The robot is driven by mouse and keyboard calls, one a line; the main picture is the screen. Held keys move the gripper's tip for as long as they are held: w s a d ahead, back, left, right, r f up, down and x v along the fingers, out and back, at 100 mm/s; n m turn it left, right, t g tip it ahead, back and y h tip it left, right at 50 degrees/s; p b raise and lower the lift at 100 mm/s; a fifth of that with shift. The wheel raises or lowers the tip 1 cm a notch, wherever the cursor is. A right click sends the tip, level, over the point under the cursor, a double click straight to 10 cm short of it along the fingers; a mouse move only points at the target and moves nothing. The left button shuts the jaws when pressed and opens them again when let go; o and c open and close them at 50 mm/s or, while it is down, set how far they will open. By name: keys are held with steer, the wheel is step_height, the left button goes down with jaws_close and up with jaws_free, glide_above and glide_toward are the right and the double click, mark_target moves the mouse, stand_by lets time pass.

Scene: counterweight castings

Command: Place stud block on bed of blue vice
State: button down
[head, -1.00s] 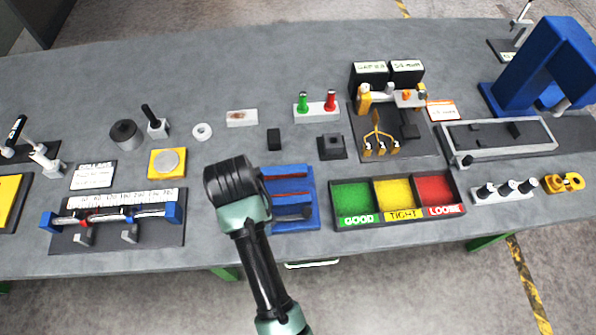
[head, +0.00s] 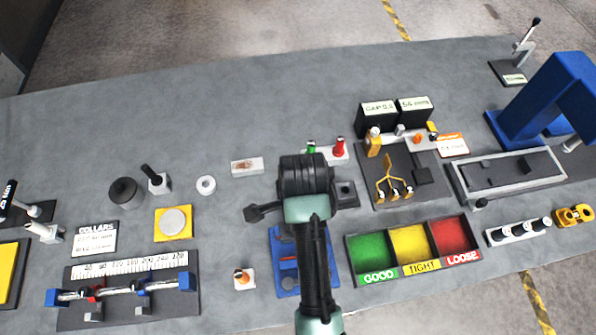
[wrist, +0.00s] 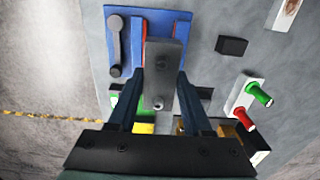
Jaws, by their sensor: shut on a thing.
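The blue vice (head: 283,272) lies on the bench, partly covered by my arm in the head view. In the wrist view the vice (wrist: 178,22) is at the top, with a red strip and a dark bar on its blue body. My gripper (wrist: 162,75) is shut on a grey block with a small round stud or bolt near its lower end, the stud block (wrist: 166,58). The block overlaps the vice in the wrist view; I cannot tell its height above the bed or whether they touch. The head view hides the block and fingertips behind my wrist.
A three-part GOOD, TIGHT, LOOSE tray (head: 412,252) stands right of the vice. A small white block with an orange top (head: 243,278) is close on its left. A holder with a green and a red plug (head: 338,150) is behind my wrist.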

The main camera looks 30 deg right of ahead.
step_height(320, 180, down, 8)
steer(key=shift+f+p, duration=0.1)
steer(key=shift+p, duration=0.5)
steer(key=shift+f, duration=0.1)
steer(key=shift+f+b, duration=0.3)
steer(key=shift+f, duration=0.35)
steer(key=shift+c, duration=1.8)
jaws_free()
steer(key=shift+s, duration=0.15)
steer(key=shift+o, duration=0.2)
steer(key=shift+f, duration=0.1)
steer(key=shift+s, duration=0.1)
